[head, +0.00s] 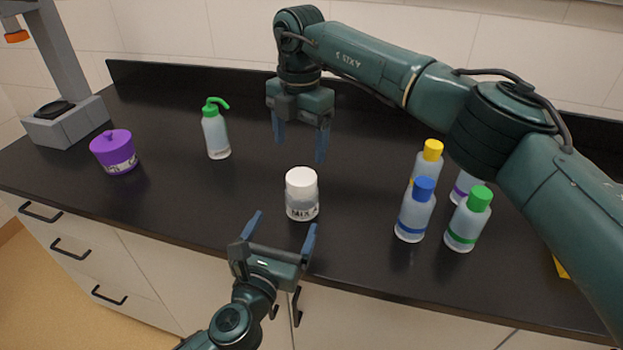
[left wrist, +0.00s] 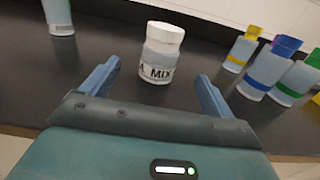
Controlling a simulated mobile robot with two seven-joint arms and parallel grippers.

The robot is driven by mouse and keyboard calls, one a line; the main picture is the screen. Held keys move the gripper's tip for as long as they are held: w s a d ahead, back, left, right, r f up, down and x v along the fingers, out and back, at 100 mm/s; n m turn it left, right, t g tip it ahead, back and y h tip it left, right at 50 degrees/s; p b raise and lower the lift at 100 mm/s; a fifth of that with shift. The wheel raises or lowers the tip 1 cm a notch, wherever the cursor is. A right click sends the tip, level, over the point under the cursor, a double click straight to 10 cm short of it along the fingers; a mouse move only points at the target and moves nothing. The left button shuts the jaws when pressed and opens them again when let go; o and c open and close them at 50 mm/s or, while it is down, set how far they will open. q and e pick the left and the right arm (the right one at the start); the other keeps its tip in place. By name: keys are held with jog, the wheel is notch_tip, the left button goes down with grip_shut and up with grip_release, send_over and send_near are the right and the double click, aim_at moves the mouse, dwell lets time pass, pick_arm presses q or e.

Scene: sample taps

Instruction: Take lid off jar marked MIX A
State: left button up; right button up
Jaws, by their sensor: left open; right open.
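The jar marked MIX (head: 301,206) stands upright on the black counter, with its white lid (head: 301,177) on top. It also shows in the left wrist view (left wrist: 157,62), where its label reads "A MIX". My left gripper (head: 281,221) is open and empty at the counter's front edge, just in front of the jar. In the left wrist view its fingers (left wrist: 154,80) are spread, with the jar standing beyond them and between them. My right gripper (head: 301,144) is open and empty, pointing down above and behind the jar, apart from the lid.
A green-topped wash bottle (head: 215,132) and a purple lidded pot (head: 115,152) stand to the left. Several capped bottles, among them a blue-capped one (head: 415,212) and a green-capped one (head: 468,222), stand to the right. The counter (head: 180,195) around the jar is clear.

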aim_at(304, 185)
pick_arm(q)
jog(key=shift+d, duration=0.15)
pick_arm(e)
jog(key=shift+w+d+r, duration=0.15)
jog(key=shift+r, duration=0.05)
pick_arm(q)
jog(key=shift+w+d, duration=0.1)
jog(key=shift+w, duration=0.1)
pick_arm(e)
jog(key=shift+r, duration=0.1)
pick_arm(q)
jog(key=x, duration=1.2)
jog(key=shift+w, duration=0.2)
